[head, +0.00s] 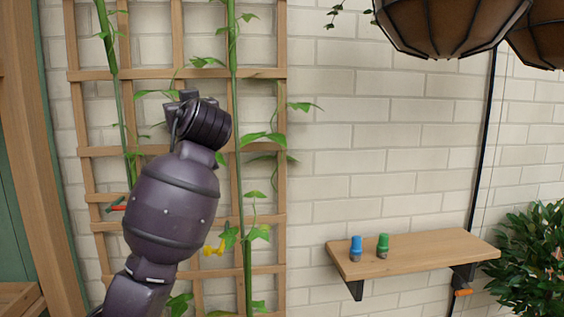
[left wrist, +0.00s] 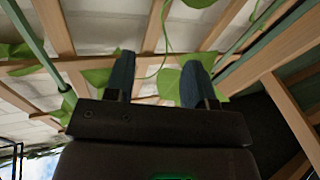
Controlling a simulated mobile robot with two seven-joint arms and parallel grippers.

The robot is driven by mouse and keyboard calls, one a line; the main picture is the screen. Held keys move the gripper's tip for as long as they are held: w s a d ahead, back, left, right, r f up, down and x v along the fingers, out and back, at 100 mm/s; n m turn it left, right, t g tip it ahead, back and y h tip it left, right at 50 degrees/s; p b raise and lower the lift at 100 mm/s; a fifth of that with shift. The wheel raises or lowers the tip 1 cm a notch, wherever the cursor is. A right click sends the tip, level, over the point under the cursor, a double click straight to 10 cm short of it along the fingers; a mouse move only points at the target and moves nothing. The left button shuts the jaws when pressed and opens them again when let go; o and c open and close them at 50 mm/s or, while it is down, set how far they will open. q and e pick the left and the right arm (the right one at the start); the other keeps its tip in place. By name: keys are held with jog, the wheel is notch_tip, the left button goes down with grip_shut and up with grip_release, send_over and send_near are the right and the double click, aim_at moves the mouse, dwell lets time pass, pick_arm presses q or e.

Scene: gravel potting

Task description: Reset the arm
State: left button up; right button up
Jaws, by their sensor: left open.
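My left arm rises from the lower left of the head view, in front of a wooden trellis. Its gripper is mostly hidden behind the wrist there, with only dark parts showing at the top. In the left wrist view my left gripper (left wrist: 158,75) has its two blue-grey fingers apart, with nothing held between them. Trellis slats and green leaves show behind the fingers; I cannot tell whether they touch. My right gripper is in neither view.
The wooden trellis (head: 180,74) with climbing vines stands against a white brick wall (head: 390,130). A wooden shelf (head: 430,252) holds a blue-topped item (head: 355,246) and a green-topped item (head: 382,244). Hanging baskets (head: 450,25) are at upper right, a leafy plant (head: 540,255) at lower right.

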pick_arm(q)
jog(key=s+a+f+m+g+h, duration=0.15)
jog(key=s+f, duration=0.25)
jog(key=f, duration=0.9)
jog(key=s+a+f+m+g+h, duration=0.1)
jog(key=s+a+f+g+h, duration=0.2)
jog(key=f, duration=0.9)
jog(key=s+a+f+m+g, duration=0.25)
jog(key=s+f, duration=0.25)
jog(key=f, duration=0.8)
jog(key=s+a+f+m+g+h, duration=0.1)
jog(key=s+a+f+g+h, duration=0.15)
jog(key=s+f, duration=1.05)
jog(key=s+d+f+m+g+h, duration=0.1)
jog(key=s+f+g, duration=0.15)
jog(key=s, duration=0.75)
jog(key=s+d+f+g, duration=0.1)
jog(key=s+f, duration=0.2)
jog(key=s, duration=0.8)
jog(key=w+f+m+t+h, duration=0.1)
jog(key=w+f+t, duration=0.6)
jog(key=f, duration=0.3)
jog(key=shift+w+a+t, duration=0.15)
jog(key=shift+w+t, duration=0.15)
